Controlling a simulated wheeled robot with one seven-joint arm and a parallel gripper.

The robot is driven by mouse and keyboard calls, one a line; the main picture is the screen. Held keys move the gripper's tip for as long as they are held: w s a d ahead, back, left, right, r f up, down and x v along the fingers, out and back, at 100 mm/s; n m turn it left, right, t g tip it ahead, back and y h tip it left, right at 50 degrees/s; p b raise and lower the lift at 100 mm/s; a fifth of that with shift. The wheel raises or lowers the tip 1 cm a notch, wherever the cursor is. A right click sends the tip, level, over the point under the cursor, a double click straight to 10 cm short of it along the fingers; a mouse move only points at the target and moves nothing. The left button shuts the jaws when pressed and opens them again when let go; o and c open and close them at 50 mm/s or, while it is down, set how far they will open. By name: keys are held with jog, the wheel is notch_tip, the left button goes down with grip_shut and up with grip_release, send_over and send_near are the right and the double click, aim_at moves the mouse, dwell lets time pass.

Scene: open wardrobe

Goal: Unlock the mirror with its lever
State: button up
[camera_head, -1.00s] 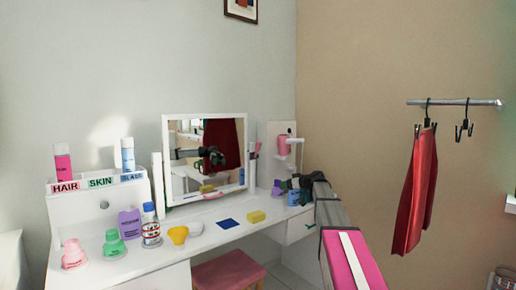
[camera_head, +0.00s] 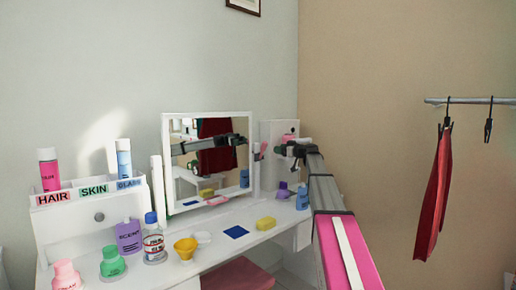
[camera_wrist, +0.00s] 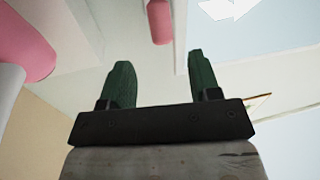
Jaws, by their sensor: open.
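The mirror (camera_head: 214,157) stands upright in its white frame at the back of the white vanity table. A small pink piece beside the frame's right edge (camera_head: 258,149) looks like its lever. My gripper (camera_head: 286,151) is in front of the white panel, just right of that piece. In the wrist view my gripper (camera_wrist: 158,75) is open and empty, its two green fingers spread.
A larger pink object (camera_wrist: 27,40) is close at the left in the wrist view. A blue bottle (camera_head: 302,198) and a purple bottle (camera_head: 283,190) stand below my gripper. A yellow sponge (camera_head: 265,223) and several bottles occupy the tabletop. Red clothing (camera_head: 435,195) hangs at right.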

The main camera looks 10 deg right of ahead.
aim_at(264, 147)
jog(key=x, duration=1.1)
jog(key=shift+s, duration=0.1)
grip_shut()
